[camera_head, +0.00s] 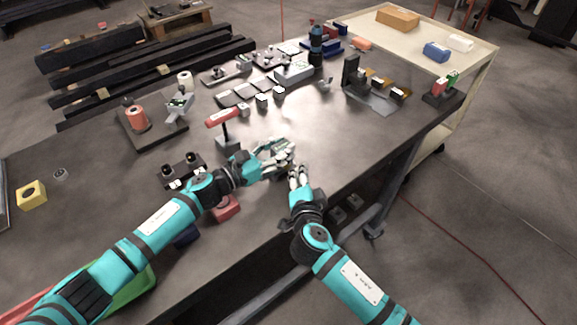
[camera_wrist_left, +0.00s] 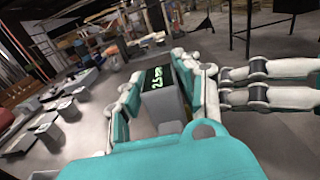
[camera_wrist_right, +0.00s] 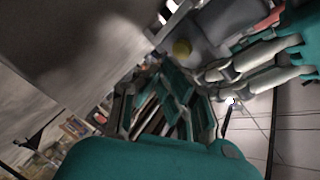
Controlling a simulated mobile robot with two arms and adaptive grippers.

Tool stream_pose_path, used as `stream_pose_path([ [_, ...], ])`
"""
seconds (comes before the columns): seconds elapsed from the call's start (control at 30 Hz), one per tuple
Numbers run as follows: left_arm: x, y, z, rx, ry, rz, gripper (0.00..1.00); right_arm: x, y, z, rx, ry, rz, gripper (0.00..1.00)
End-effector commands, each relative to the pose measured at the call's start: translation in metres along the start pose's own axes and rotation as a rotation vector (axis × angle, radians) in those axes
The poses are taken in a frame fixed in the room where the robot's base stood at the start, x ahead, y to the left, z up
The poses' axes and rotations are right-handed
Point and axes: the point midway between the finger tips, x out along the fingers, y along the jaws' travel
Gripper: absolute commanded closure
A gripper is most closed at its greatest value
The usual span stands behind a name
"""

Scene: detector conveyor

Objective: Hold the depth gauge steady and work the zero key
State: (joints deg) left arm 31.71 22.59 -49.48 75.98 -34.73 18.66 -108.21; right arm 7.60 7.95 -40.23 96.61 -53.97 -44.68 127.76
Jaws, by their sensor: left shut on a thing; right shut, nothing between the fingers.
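The depth gauge (camera_wrist_left: 164,104) is a small grey box with green digits on a dark display. It sits between the fingers of my left gripper (camera_wrist_left: 155,98) in the left wrist view. In the head view the left gripper (camera_head: 288,153) is over the table's near edge, and its fingers mostly hide the gauge. My right gripper (camera_head: 298,172) is shut and empty, just below and close to the left one.
A red-topped stand (camera_head: 222,117) and a dark block with two knobs (camera_head: 184,170) are left of the grippers. An orange spool (camera_head: 137,118) is farther left. A dark bracket fixture (camera_head: 368,90) stands at the back right. The tabletop right of the grippers is clear.

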Motion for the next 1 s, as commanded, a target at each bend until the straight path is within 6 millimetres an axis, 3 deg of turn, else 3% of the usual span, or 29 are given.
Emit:
stream_pose_path([
  [1.0,-0.0001,0.0003,-0.0001,0.001,0.000,0.000,1.00,0.0065,-0.0037,0.0036,0.001,0.000,0.001,1.00],
])
